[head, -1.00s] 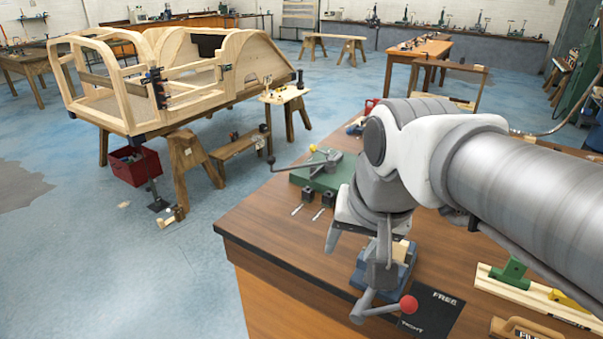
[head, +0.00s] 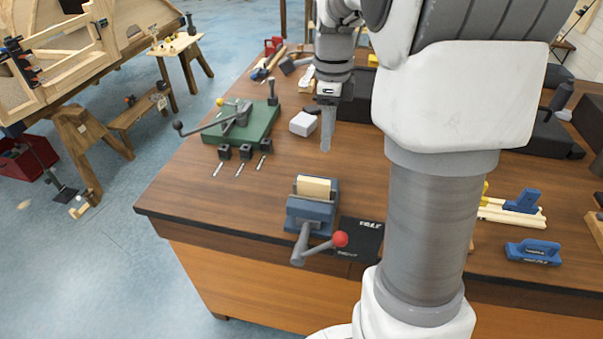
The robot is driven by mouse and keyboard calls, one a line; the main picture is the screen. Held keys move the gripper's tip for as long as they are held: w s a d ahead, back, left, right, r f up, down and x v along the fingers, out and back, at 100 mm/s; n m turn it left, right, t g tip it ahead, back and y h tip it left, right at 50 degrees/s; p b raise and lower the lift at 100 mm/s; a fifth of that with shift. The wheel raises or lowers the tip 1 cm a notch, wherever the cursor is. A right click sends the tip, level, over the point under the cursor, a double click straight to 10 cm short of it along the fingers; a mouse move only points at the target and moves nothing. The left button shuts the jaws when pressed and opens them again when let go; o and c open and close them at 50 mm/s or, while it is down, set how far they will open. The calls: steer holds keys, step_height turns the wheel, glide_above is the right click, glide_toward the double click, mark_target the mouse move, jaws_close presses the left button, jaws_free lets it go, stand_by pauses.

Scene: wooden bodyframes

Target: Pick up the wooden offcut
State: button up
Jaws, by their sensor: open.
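The wooden offcut (head: 313,187) is a pale block held between the jaws of a blue bench vise (head: 311,212) near the front edge of the bench. The vise has a grey handle with a red ball. My gripper (head: 326,135) points down behind the vise, a little right of the offcut and apart from it. I see the gripper edge-on, so one finger hides the other. It is open, and nothing shows in it.
A green plate with a lever tool (head: 243,122) and several dark blocks lie to the left on the workbench (head: 190,195). A white-grey box (head: 303,124) stands left of my gripper. A black FREE/TIGHT card (head: 360,240) lies right of the vise. Blue tools (head: 533,250) lie at right.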

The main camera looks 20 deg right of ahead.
glide_toward(327, 182)
steer(key=f, duration=0.5)
steer(key=shift+a+f, duration=0.2)
steer(key=shift+a, duration=0.1)
steer(key=shift+d+f, duration=0.15)
steer(key=shift+f, duration=1.15)
steer(key=shift+d+f, duration=0.1)
steer(key=shift+f, duration=1.2)
jaws_close()
